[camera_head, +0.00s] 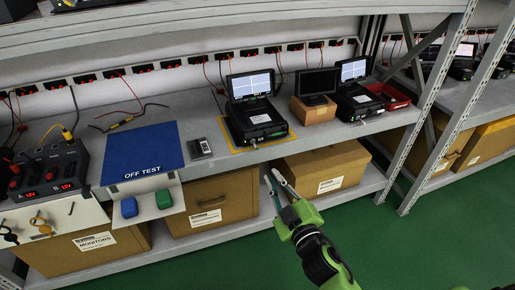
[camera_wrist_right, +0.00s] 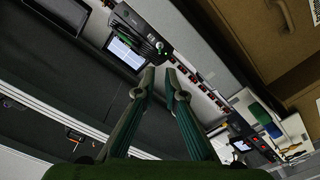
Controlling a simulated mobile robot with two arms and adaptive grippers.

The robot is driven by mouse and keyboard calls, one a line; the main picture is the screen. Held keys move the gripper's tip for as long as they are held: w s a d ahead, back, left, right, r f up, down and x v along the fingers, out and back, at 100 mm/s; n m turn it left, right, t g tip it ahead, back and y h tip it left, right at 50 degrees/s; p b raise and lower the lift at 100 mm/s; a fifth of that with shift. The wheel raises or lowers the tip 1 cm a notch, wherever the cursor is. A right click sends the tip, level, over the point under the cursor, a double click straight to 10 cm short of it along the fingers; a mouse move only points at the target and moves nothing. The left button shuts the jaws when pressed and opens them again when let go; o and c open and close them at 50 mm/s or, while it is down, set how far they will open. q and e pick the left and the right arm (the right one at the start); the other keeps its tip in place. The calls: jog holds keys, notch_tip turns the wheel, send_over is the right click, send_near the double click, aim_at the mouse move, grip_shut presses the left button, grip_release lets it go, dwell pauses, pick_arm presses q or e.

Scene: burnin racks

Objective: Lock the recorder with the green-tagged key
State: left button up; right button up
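A black recorder (camera_head: 258,122) with its lit screen up stands inside a yellow outline on the bench. A small metallic piece (camera_head: 254,145) shows at its front edge; I cannot tell if it is a key. A green block-like tag (camera_head: 164,199) and a blue one (camera_head: 128,207) are on a white panel at the shelf front, left of the recorder. No key can be made out on the green tag. My right gripper (camera_head: 271,180) is in front of and below the recorder, fingers apart, seemingly empty; its fingers also show in the right wrist view (camera_wrist_right: 161,72). My left gripper is not in view.
A blue "OFF TEST" mat (camera_head: 148,147) and a small grey device (camera_head: 200,147) lie left of the recorder. A second recorder (camera_head: 357,100), a dark monitor on a cardboard box (camera_head: 313,110) and a red tray (camera_head: 388,95) stand right. Cartons fill the lower shelf.

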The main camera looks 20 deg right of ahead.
pick_arm(q)
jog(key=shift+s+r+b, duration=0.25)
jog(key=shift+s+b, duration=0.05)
jog(key=shift+b, duration=0.2)
pick_arm(e)
send_near(254, 141)
jog(key=w, duration=0.5)
jog(key=shift+a+f, duration=0.1)
jog(key=shift+a, duration=0.25)
grip_shut()
jog(key=shift+n, duration=0.8)
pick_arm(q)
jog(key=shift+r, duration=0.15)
pick_arm(e)
grip_release()
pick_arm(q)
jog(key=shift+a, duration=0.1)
